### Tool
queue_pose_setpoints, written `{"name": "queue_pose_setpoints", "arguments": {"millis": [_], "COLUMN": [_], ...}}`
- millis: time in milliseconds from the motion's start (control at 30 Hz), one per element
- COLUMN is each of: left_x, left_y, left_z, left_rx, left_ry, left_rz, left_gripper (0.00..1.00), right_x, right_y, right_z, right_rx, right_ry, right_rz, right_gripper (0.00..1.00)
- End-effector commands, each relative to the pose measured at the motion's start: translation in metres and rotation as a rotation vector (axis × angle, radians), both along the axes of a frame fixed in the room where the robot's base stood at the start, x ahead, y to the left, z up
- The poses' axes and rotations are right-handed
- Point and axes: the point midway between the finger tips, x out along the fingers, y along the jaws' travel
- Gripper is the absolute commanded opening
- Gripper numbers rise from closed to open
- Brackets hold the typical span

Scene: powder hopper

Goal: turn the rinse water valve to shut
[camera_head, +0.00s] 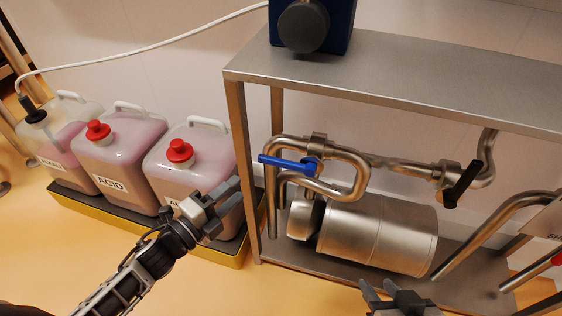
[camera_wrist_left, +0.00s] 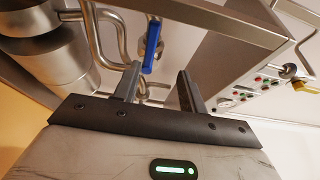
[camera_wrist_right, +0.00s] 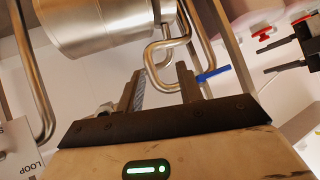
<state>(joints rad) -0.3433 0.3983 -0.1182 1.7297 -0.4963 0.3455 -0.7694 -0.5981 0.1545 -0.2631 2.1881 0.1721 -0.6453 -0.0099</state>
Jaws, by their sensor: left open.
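The valve with the blue lever handle (camera_head: 285,162) sits on the steel pipework under the shelf. Its lever points left in the head view, out from the pipe. It also shows beyond the fingers in the left wrist view (camera_wrist_left: 151,46) and right of the fingers in the right wrist view (camera_wrist_right: 213,74). No label on it can be read. My left gripper (camera_head: 226,194) is open and empty, left of and below the lever, in front of the acid jugs. My right gripper (camera_head: 380,287) is open and empty at the bottom edge, below the steel cylinder. Neither gripper touches the lever.
A second valve with a black lever (camera_head: 466,184) is further right on the pipework. A steel cylinder (camera_head: 380,232) lies below the pipes. The steel frame's left leg (camera_head: 240,150) stands between the jugs (camera_head: 120,160) and the blue lever.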

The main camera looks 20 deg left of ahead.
Motion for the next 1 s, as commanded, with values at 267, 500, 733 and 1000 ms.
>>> {"name": "queue_pose_setpoints", "arguments": {"millis": [267, 500, 733, 1000], "left_x": [0.008, 0.048, 0.095, 0.134], "left_y": [-0.003, -0.021, -0.042, -0.061], "left_z": [-0.016, -0.015, -0.015, -0.015], "left_rx": [-0.002, -0.004, -0.003, -0.004], "left_ry": [-0.002, -0.004, -0.003, -0.001], "left_rz": [0.001, 0.000, 0.002, 0.001], "left_gripper": [0.42, 0.42, 0.42, 0.42], "right_x": [0.002, 0.003, 0.004, 0.008], "right_y": [0.005, 0.006, 0.008, 0.010], "right_z": [-0.022, -0.030, -0.034, -0.028], "right_rx": [0.000, 0.001, 0.006, 0.021], "right_ry": [0.025, 0.038, 0.033, -0.009], "right_rz": [0.019, 0.025, 0.031, 0.030], "right_gripper": [0.36, 0.36, 0.36, 0.36]}}
